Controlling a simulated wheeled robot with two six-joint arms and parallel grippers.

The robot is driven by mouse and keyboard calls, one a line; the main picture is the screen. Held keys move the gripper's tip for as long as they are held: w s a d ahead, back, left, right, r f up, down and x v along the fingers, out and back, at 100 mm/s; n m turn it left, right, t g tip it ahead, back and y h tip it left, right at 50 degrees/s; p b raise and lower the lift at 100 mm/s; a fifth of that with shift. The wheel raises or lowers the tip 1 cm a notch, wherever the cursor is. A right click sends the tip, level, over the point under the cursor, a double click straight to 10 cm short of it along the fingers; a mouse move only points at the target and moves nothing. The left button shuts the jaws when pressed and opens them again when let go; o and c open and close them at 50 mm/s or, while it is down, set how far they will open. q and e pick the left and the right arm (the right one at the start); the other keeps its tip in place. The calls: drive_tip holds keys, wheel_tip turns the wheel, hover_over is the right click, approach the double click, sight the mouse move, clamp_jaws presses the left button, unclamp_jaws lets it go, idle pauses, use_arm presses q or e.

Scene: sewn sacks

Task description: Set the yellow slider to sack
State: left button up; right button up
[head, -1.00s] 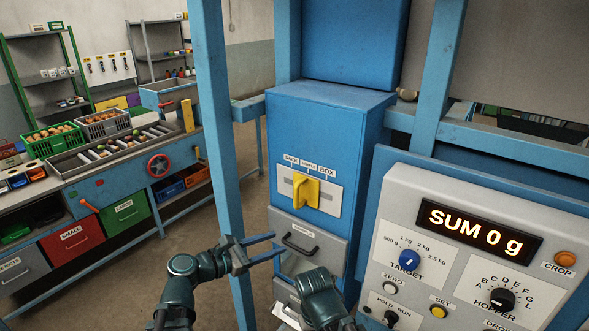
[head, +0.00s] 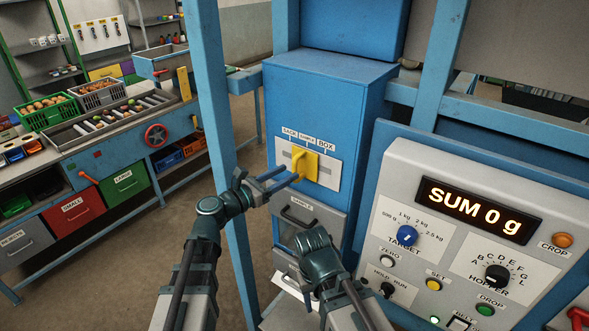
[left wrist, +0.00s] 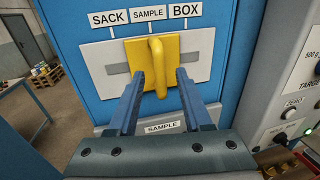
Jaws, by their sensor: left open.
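The yellow slider (head: 311,164) sits at the middle of its white plate on the blue cabinet, below the SAMPLE label. The SACK label (head: 290,132) is on its left and the BOX label (head: 326,143) on its right. In the left wrist view the slider's upright handle (left wrist: 158,62) shows between the fingertips. My left gripper (head: 290,178) is open and empty at the slider's lower left in the head view. Whether the fingers reach around the handle or stop short, I cannot tell. My right gripper (head: 318,255) is lower, before the cabinet; its fingers are not clear.
A grey sample drawer (head: 308,222) with a dark handle is below the slider. A control panel (head: 455,240) reading SUM 0 g is on the right. A bench with crates stands at the left.

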sight(293, 170)
use_arm(q)
drive_tip(key=shift+x, duration=2.05)
clamp_jaws()
